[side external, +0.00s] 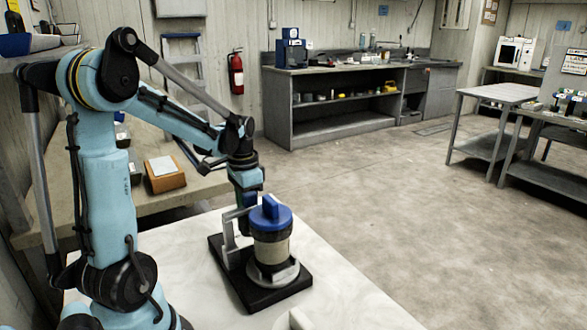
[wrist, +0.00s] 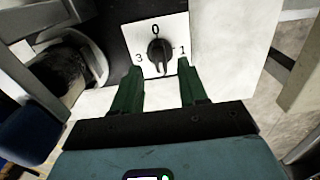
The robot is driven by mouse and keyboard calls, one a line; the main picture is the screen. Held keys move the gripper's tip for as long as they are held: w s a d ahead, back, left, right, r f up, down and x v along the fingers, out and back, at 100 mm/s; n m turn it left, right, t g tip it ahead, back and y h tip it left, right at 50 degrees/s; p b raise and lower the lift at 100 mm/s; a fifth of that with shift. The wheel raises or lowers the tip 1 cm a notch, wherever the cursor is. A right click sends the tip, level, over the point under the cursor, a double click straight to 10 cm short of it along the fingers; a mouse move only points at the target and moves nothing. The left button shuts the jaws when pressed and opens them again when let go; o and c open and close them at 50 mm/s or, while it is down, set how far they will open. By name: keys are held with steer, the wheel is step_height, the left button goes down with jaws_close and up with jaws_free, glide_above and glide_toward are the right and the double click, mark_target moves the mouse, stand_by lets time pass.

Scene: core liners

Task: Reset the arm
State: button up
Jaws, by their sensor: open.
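My gripper (side external: 246,196) hangs low behind a blue-lidded container in the side view, and the lid and a grey frame partly hide its fingers. In the wrist view my gripper (wrist: 159,68) shows two green fingers spread apart. A white dial plate (wrist: 138,30) marked 0, 1 and 3 lies just beyond them, and its black knob (wrist: 159,54) shows in the gap. I cannot tell if the fingers touch the knob. The blue-lidded container (side external: 270,240) stands upright on a black base (side external: 295,287) with a grey frame.
The base rests on a pale table (side external: 352,300). A brown box (side external: 165,175) sits on the bench (side external: 205,187) behind my arm. A fire extinguisher (side external: 236,72) hangs on the wall. A workbench (side external: 340,125) stands at the back, with open floor in front of it.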

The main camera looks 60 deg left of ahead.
steer(key=shift+f, duration=1.7)
steer(key=shift+r, duration=0.1)
step_height(320, 180, up, 12)
step_height(320, 180, down, 12)
steer(key=shift+f, duration=0.1)
steer(key=shift+n, duration=0.3)
step_height(320, 180, up, 17)
steer(key=n+h, duration=0.4)
steer(key=n, duration=1.3)
steer(key=shift+a, duration=0.3)
